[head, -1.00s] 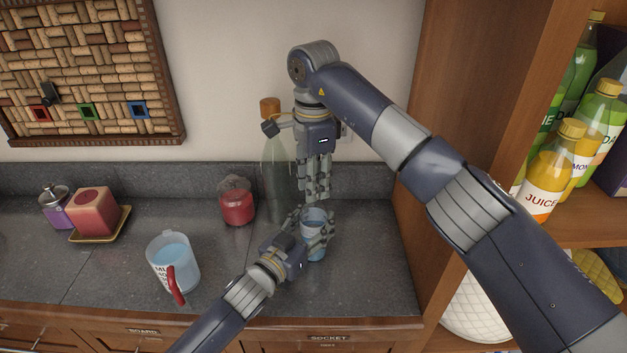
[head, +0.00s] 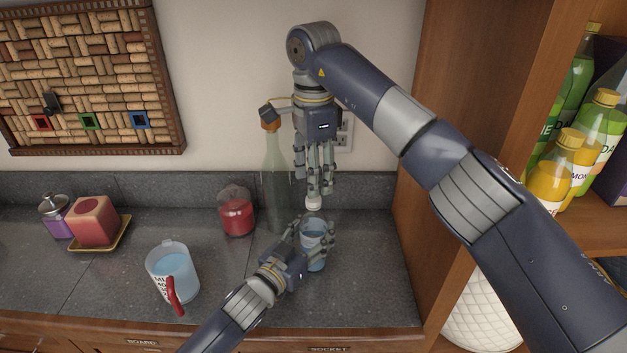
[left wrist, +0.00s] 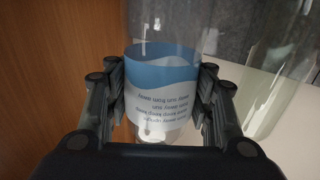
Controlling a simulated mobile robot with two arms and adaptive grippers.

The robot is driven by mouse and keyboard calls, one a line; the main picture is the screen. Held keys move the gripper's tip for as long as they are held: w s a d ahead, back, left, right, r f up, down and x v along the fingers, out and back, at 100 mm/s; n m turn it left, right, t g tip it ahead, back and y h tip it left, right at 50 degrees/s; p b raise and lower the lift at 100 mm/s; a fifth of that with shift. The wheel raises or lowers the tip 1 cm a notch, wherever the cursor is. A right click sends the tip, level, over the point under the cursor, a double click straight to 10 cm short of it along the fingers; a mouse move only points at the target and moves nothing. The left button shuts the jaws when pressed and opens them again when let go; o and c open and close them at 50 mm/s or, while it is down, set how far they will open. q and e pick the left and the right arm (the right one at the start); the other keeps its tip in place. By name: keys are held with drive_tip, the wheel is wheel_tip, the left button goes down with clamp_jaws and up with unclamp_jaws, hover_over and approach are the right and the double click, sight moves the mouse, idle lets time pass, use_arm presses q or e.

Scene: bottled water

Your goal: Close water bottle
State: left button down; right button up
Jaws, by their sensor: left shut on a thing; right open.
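The water bottle (head: 313,228) stands upright on the counter, clear with a blue and white label. The label (left wrist: 165,72) shows upside down in the left wrist view, between the fingers. My left gripper (head: 316,240) is shut around the bottle's body from the front left. A white cap (head: 313,203) shows at the top of the bottle, just under the right fingertips. I cannot tell whether it is seated or turned tight. My right gripper (head: 318,192) points down directly above the bottle, with its fingers open.
A tall glass bottle (head: 274,185) with a cork stands close behind left. A red jar (head: 237,212), a mug of blue liquid (head: 172,272) and a red candle (head: 94,221) stand further left. A wooden shelf (head: 478,110) with juice bottles bounds the right.

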wheel_tip(320, 180, up, 4)
drive_tip(key=shift+f, duration=0.25)
drive_tip(key=shift+f, duration=4.05)
clamp_jaws()
